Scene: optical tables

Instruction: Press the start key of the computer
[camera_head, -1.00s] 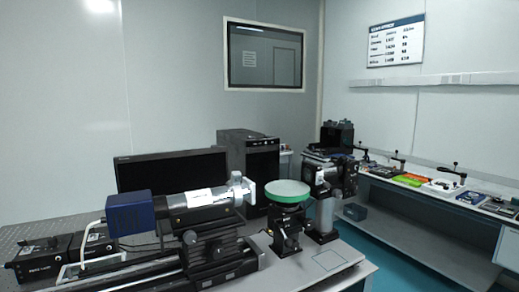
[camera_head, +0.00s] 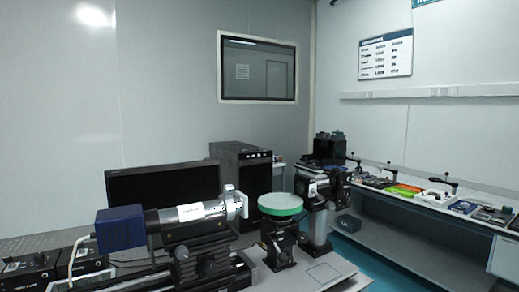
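The computer is a black tower (camera_head: 243,168) standing on the optical table behind the instruments, near the middle of the view. Its front panel faces right of centre; a start key is too small to make out. A black monitor (camera_head: 160,186) stands to its left. My gripper is not in view.
A green-rimmed round stage (camera_head: 280,204) and a black mount (camera_head: 310,186) stand in front and right of the tower. A side bench (camera_head: 420,205) lines the right wall; teal floor lies between.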

